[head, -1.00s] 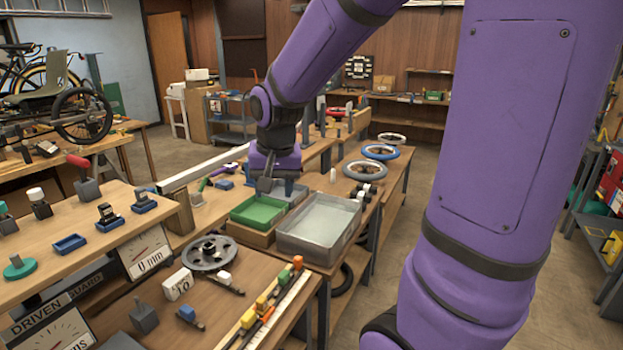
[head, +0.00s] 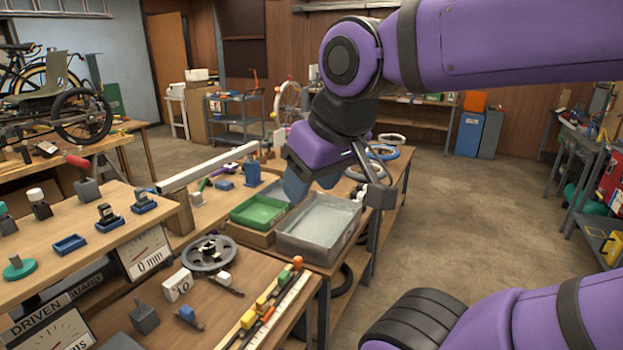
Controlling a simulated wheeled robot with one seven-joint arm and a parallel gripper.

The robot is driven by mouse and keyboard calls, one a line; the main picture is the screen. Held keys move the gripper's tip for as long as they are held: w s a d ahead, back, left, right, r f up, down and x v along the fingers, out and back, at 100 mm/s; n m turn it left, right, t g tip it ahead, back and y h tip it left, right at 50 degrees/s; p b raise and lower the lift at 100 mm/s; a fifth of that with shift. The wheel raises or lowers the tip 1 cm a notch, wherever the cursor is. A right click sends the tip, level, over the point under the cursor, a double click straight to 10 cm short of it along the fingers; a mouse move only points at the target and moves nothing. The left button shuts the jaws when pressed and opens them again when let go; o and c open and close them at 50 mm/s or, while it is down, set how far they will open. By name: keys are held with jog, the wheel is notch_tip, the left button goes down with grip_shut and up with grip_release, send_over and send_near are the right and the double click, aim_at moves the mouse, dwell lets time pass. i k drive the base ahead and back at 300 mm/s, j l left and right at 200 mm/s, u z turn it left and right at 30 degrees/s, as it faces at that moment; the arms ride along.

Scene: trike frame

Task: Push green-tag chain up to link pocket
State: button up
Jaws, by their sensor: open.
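The small chains with coloured tags lie on the near bench at the lower middle. A small green piece (head: 285,277) shows at the far end of the row of tagged pieces, beside a pale ruled strip (head: 285,305). I cannot tell for sure that it is the green tag. My gripper is well apart from these pieces, beyond and to the right. I cannot make out the link pocket.
A green tray (head: 258,212) and a grey bin (head: 297,245) stand behind the near bench. A chainring (head: 209,254), a white block (head: 178,284) and blue- and white-tagged pieces lie on the bench. A dial gauge (head: 146,252) stands at its left.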

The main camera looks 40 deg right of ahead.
aim_at(286, 278)
jog(key=i+l, duration=0.1)
jog(key=l, duration=0.55)
jog(key=i+l, duration=0.1)
jog(key=l, duration=0.6)
jog(key=u, duration=0.05)
